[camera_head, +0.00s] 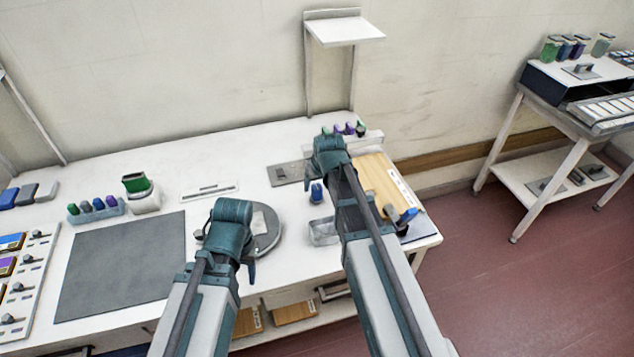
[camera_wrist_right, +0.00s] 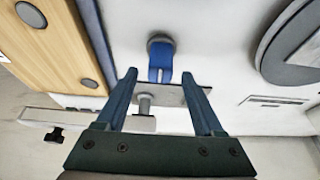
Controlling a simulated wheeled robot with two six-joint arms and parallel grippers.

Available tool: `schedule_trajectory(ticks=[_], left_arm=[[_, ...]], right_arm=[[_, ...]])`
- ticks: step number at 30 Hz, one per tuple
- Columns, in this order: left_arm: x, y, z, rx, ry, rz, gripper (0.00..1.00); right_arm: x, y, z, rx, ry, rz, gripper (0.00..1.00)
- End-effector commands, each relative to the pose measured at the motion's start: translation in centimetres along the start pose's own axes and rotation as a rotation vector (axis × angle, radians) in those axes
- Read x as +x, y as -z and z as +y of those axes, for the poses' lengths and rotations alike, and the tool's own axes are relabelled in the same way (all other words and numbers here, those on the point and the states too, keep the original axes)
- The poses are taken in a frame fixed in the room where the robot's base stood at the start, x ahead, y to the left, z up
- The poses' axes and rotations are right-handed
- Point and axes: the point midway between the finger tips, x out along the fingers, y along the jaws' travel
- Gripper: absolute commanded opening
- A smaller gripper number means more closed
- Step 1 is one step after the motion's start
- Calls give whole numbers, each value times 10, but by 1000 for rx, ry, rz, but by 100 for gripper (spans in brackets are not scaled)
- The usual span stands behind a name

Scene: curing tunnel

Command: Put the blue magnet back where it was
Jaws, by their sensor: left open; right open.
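A small blue piece with a round grey end, which looks like the blue magnet, (camera_head: 317,192) is on the white table below my right gripper (camera_head: 328,163). In the right wrist view the blue magnet (camera_wrist_right: 160,62) shows just beyond and between the fingertips of the open, empty right gripper (camera_wrist_right: 160,78); contact cannot be told. A second blue piece (camera_head: 407,215) is at the near right corner of the wooden board (camera_head: 378,186). The board (camera_wrist_right: 60,40) has round grey discs. My left gripper (camera_head: 226,250) is open in front of the round grey disc (camera_head: 262,232).
A metal plate (camera_head: 285,174) lies behind the blue piece, and a clear tray (camera_head: 323,232) in front. Coloured pieces stand in a rack (camera_head: 97,212) at left and at the back (camera_head: 348,130). A dark mat (camera_head: 120,265) lies bare at left.

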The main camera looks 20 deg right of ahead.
Motion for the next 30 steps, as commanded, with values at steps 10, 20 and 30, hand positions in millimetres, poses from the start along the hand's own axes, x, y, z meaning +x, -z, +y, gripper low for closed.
schedule_trajectory(ticks=[10, 20, 30], left_arm=[[-61, -4, -6, 0, 0, 0, 50], [-90, -5, -9, 2, 0, 0, 50], [-88, -5, -8, 1, 0, 0, 50]], right_arm=[[-66, 2, 0, 0, 0, 0, 69], [-98, 0, 0, 0, 0, 0, 69], [-112, -65, -70, -119, 15, -156, 69]])
